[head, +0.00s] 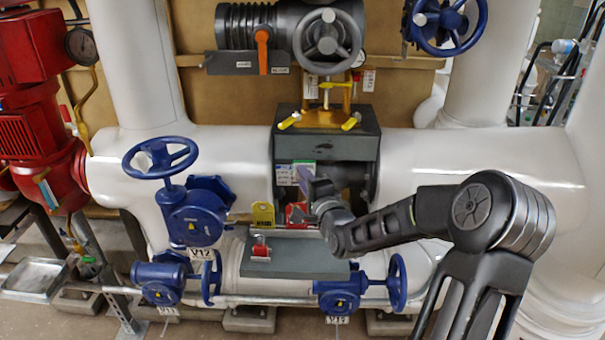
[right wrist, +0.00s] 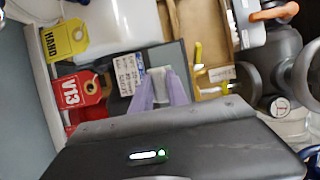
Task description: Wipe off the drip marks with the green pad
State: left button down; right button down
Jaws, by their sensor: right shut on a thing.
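My right gripper (head: 305,183) reaches in from the right to the open front of a dark grey box-like housing (head: 325,146) between two white pipes. Its lavender fingers also show in the right wrist view (right wrist: 158,88), shut on a small piece. A bit of green (head: 303,163) shows at the fingertips in the head view, seemingly the edge of the green pad; in the right wrist view the held piece looks pale grey. White printed labels are just beside the fingertips. I cannot make out any drip marks. My left gripper is not in view.
A yellow HAND tag (right wrist: 64,40) and a red V13 tag (right wrist: 82,90) hang close to the right gripper. Blue handwheel valves (head: 160,158) stand left; a grey valve (head: 327,38) sits above.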

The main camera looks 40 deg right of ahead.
aim_at(310, 166)
jog(key=shift+s+d+r, duration=0.1)
jog(key=shift+d+r, duration=0.1)
jog(key=shift+r, duration=0.4)
jog(key=shift+w+d+b, duration=0.2)
jog(key=shift+w+d, duration=0.75)
jog(key=shift+w, duration=0.25)
jog(key=shift+w+d+b, duration=0.2)
jog(key=shift+w+d, duration=0.7)
jog(key=shift+w, duration=0.25)
jog(key=shift+w+d+b, duration=0.3)
jog(key=shift+w+d, duration=0.25)
jog(key=shift+w, duration=0.2)
jog(key=shift+s+d+p, duration=0.35)
jog(key=shift+s+d, duration=0.85)
jog(key=shift+d, duration=0.2)
